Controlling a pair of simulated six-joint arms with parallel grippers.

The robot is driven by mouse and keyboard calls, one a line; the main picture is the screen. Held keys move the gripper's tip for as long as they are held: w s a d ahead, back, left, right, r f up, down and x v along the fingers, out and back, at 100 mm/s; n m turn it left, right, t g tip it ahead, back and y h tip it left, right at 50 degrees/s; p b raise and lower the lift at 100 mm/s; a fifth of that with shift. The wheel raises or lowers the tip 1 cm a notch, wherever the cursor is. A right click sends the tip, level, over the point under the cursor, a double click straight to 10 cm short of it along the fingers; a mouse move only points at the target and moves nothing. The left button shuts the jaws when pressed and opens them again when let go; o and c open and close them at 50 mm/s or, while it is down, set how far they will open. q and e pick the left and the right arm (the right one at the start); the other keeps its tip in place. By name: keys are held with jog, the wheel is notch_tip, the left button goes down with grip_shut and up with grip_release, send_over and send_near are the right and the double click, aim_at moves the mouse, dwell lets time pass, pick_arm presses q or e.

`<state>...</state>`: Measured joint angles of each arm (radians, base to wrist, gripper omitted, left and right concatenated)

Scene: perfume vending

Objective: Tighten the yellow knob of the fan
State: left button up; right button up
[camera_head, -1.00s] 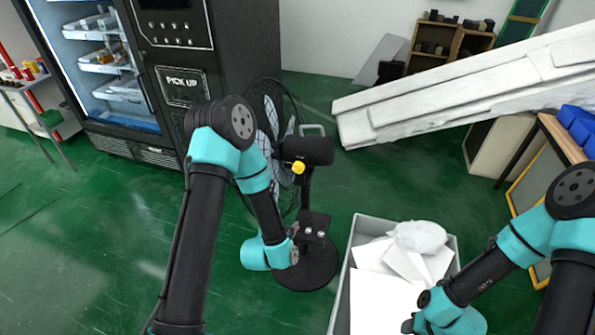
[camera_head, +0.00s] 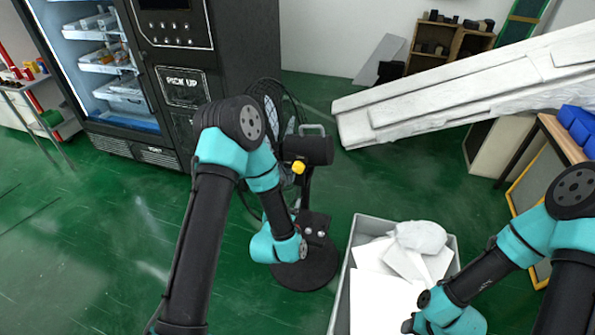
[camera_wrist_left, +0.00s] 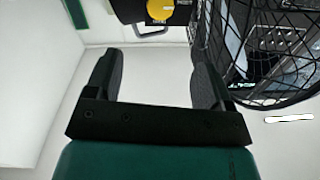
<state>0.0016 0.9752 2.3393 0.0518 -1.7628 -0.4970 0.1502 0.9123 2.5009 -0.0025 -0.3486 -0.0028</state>
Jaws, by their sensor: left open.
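The black fan stands near the vending machine. Its yellow knob (camera_head: 298,167) sits on the dark motor housing (camera_head: 309,149). The knob also shows at the top edge of the left wrist view (camera_wrist_left: 160,9), partly cut off. My left gripper (camera_wrist_left: 156,62) is open and empty. Its fingers point toward the knob, with a visible gap between them and it. The knob lies toward the right finger's side. In the head view my left wrist is low beside the fan stand, and its fingers are hard to make out. My right arm's wrist is at the bottom edge.
The fan cage (camera_wrist_left: 262,70) is close to the right finger in the left wrist view. The fan's round base (camera_head: 305,270) is on the green floor. A grey bin (camera_head: 342,285) with white pieces stands right of it. The vending machine (camera_head: 245,50) is behind.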

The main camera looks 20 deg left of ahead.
aim_at(298, 169)
pick_arm(q)
jog(key=w, duration=1)
jog(key=w+a, duration=0.1)
jog(key=w, duration=0.4)
jog(key=shift+w, duration=0.4)
jog(key=c, duration=0.9)
jog(key=shift+m, duration=2.1)
